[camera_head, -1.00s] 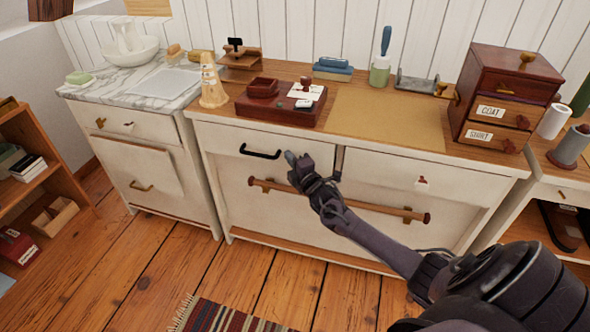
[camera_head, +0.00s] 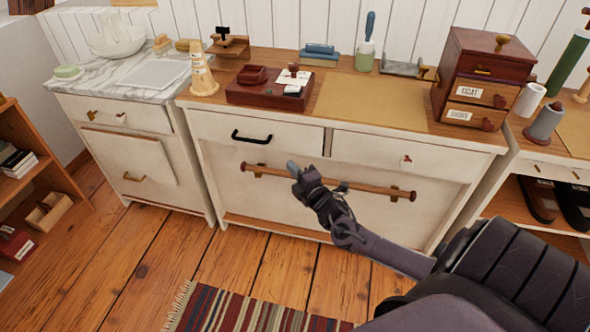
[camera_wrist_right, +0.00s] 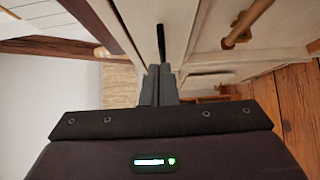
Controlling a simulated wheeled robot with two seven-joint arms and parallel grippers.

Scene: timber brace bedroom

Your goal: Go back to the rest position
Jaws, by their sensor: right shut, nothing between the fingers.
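My right gripper (camera_head: 293,168) is in front of the white cabinet (camera_head: 225,182), near its wooden rail (camera_head: 340,187) and below the black drawer handle (camera_head: 251,137). It is shut and holds nothing. In the right wrist view its two fingers (camera_wrist_right: 159,82) are together, pointing up the picture. The wooden rail (camera_wrist_right: 250,22) also shows there, to the right of the fingers. My right arm reaches in from the lower right of the head view. My left gripper is not in either view.
The cabinet top carries a dark red box (camera_head: 270,93), a tan mat (camera_head: 375,104) and a small drawer chest (camera_head: 485,75). A marble-topped cabinet (camera_head: 120,150) stands to the left, a shelf unit (camera_head: 35,150) farther left. A striped rug (camera_head: 240,312) lies on the wooden floor.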

